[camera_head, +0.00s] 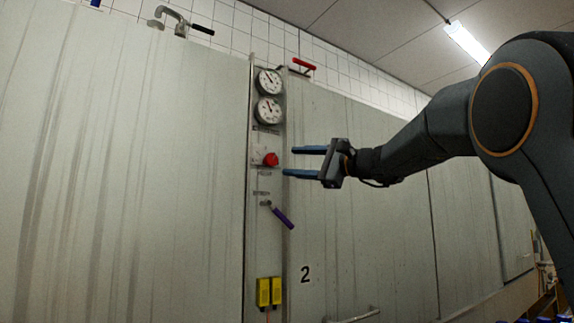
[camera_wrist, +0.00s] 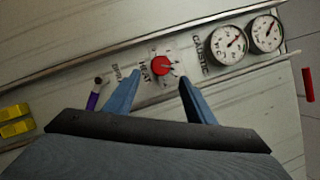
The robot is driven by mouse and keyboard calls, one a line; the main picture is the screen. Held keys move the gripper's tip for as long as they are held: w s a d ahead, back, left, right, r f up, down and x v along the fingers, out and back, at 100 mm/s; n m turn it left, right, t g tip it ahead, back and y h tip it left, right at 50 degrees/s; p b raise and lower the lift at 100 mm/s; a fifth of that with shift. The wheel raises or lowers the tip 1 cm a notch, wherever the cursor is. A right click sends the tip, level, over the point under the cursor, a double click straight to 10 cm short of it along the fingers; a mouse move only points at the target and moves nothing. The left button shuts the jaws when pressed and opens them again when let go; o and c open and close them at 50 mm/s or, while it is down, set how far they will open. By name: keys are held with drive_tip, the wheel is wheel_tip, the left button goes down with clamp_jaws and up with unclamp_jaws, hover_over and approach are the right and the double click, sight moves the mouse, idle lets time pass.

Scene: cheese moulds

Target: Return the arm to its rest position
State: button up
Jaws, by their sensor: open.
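My gripper (camera_head: 288,161) is open and empty, with two blue fingers pointing left toward a narrow control panel. My dark arm reaches in from the right of the head view. In the wrist view my gripper (camera_wrist: 152,90) has its fingers spread, with a red knob (camera_wrist: 161,66) showing between and beyond the tips. The knob (camera_head: 270,159) sits on the panel in the head view, just left of the fingertips. I cannot tell the exact gap between fingertips and panel.
Two round gauges (camera_head: 268,96) sit above the knob. A purple-handled lever (camera_head: 283,217) and yellow boxes (camera_head: 269,291) are below it. A red handle (camera_head: 303,66) is at upper right. Large pale metal panels (camera_head: 130,170) stand on both sides. A metal handle (camera_head: 352,316) is low down.

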drive_tip(key=shift+s+d, duration=0.15)
drive_tip(key=shift+d, duration=0.1)
idle(0.3)
drive_tip(key=s+a+f+n+g+h, duration=0.15)
drive_tip(key=s+f, duration=0.25)
drive_tip(key=f, duration=0.7)
drive_tip(key=s+f+n+g+h, duration=0.1)
drive_tip(key=s+f+g+h, duration=0.2)
drive_tip(key=f, duration=0.7)
drive_tip(key=s+f+n+g+h, duration=0.1)
drive_tip(key=s+f+h, duration=0.3)
drive_tip(key=f, duration=0.7)
drive_tip(key=s+d+f+n+g+h, duration=0.2)
drive_tip(key=s+d+f+n, duration=0.15)
drive_tip(key=s+f, duration=0.6)
drive_tip(key=s+d+f+n+g+h, duration=0.25)
drive_tip(key=s+d+f, duration=0.25)
drive_tip(key=s+f, duration=0.45)
drive_tip(key=s+d+f+n+g+h, duration=0.1)
drive_tip(key=s+d+f+n+h, duration=0.25)
drive_tip(key=s+f, duration=0.6)
drive_tip(key=s+d+r+m+p, duration=0.1)
drive_tip(key=d+r+p, duration=0.4)
drive_tip(key=p, duration=0.7)
wheel_tip(320, 180, up, 2)
drive_tip(key=shift+s+d+r+p, duration=0.25)
drive_tip(key=shift+s+d+p, duration=0.05)
drive_tip(key=shift+s, duration=0.3)
